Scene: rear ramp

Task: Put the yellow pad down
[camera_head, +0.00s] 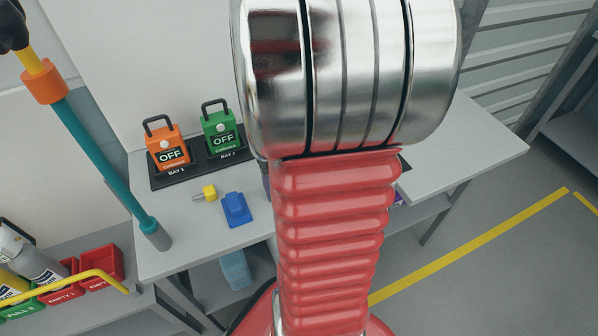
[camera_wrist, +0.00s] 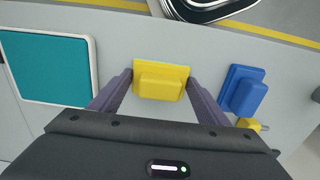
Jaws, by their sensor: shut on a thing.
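The yellow pad (camera_wrist: 160,84) shows in the wrist view, a flat plate with a raised block on top. It sits between the two dark fingers of my gripper (camera_wrist: 160,88), which is shut on it. Grey tabletop shows around it. I cannot tell whether the pad touches the surface. In the head view my red and silver arm hides the pad and my gripper.
A blue pad (camera_head: 236,209) and a small yellow piece (camera_head: 209,192) lie on the grey table (camera_head: 190,235). Orange (camera_head: 169,149) and green (camera_head: 222,135) cases stand behind. A white-edged teal panel (camera_wrist: 46,68) lies left in the wrist view.

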